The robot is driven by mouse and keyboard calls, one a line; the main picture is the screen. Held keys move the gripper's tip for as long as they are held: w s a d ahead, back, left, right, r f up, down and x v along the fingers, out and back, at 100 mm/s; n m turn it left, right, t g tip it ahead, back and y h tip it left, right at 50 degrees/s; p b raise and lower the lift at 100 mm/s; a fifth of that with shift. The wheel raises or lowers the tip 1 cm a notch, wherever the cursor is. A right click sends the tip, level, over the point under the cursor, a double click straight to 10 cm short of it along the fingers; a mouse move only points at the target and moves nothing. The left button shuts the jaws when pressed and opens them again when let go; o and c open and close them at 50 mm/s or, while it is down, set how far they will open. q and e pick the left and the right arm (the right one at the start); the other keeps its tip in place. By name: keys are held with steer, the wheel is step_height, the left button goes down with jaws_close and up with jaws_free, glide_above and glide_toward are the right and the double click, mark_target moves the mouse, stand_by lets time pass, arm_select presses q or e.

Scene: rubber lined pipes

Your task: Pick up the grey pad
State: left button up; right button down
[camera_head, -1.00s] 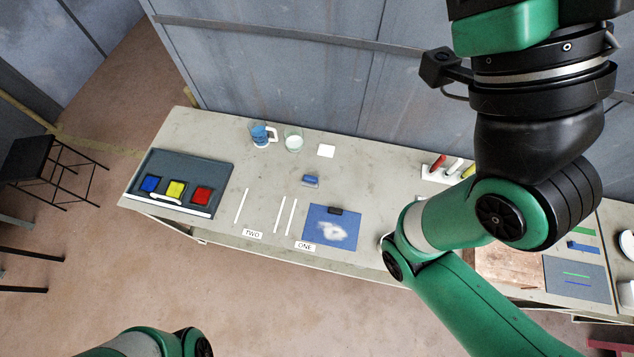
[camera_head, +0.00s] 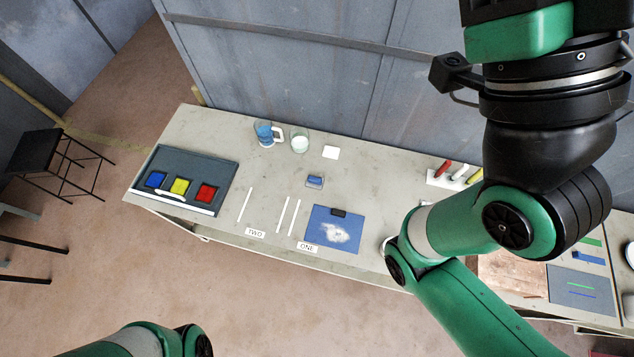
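No separate thing is plainly a grey pad. A flat grey panel (camera_head: 580,289) with a green and a blue line lies at the right, partly behind my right arm. A small dark block (camera_head: 339,212) sits at the top edge of a blue sheet (camera_head: 347,242) with a white powdery patch. A small blue-and-grey block (camera_head: 315,181) lies just above that sheet. My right arm crosses the right side, its gripper outside the picture. Only a part of my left arm shows at the bottom left; its gripper is outside the picture.
A dark grey tray (camera_head: 216,164) holds blue, yellow and red squares. A blue mug (camera_head: 265,134), a glass jar (camera_head: 300,140) and a white square (camera_head: 330,152) stand at the back. White strips (camera_head: 245,204) lie mid-table. A rack (camera_head: 447,178) holds coloured sticks.

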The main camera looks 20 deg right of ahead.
steer(key=c, duration=1.6)
jaws_free()
jaws_free()
